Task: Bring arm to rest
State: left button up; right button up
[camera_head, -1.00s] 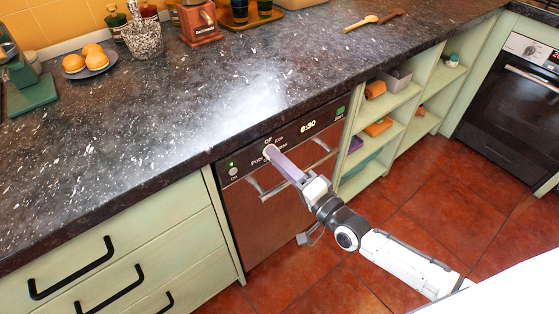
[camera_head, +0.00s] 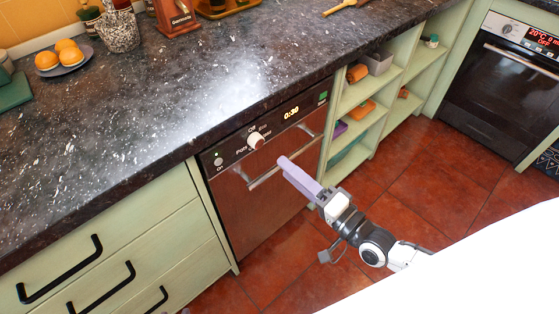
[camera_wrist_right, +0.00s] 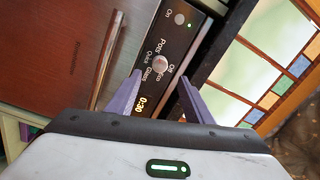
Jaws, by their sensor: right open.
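My right gripper (camera_head: 284,162) hangs in front of the dishwasher (camera_head: 262,197), apart from its front. It is open and empty. In the right wrist view its two purple fingers (camera_wrist_right: 158,90) stand apart, with the round white dial (camera_wrist_right: 160,63) seen beyond and between them. In the head view the dial (camera_head: 256,141) sits on the dark control panel, which shows 0:30. My right arm comes in from the lower right. My left gripper is not in view.
The dark countertop (camera_head: 150,110) edge runs above the dishwasher, whose bar handle (camera_head: 280,165) sticks out. Green drawers (camera_head: 120,250) stand to the left, open shelves (camera_head: 365,105) and an oven (camera_head: 500,90) to the right. The red tiled floor (camera_head: 420,180) is clear.

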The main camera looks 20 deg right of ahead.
jog(key=shift+s+d, duration=0.15)
jog(key=shift+s, duration=0.2)
jog(key=s+a+f+n+g+h, duration=0.2)
jog(key=s+f+n+g, duration=0.2)
jog(key=s+f+n, duration=0.2)
jog(key=s+a+f+n+g+h, duration=0.1)
jog(key=s+f+n+g, duration=0.3)
jog(key=s+f, duration=0.6)
jog(key=shift+a+n+g+h, duration=0.4)
jog(key=shift+n+h, duration=0.1)
jog(key=shift+n, duration=0.7)
jog(key=shift+w, duration=0.1)
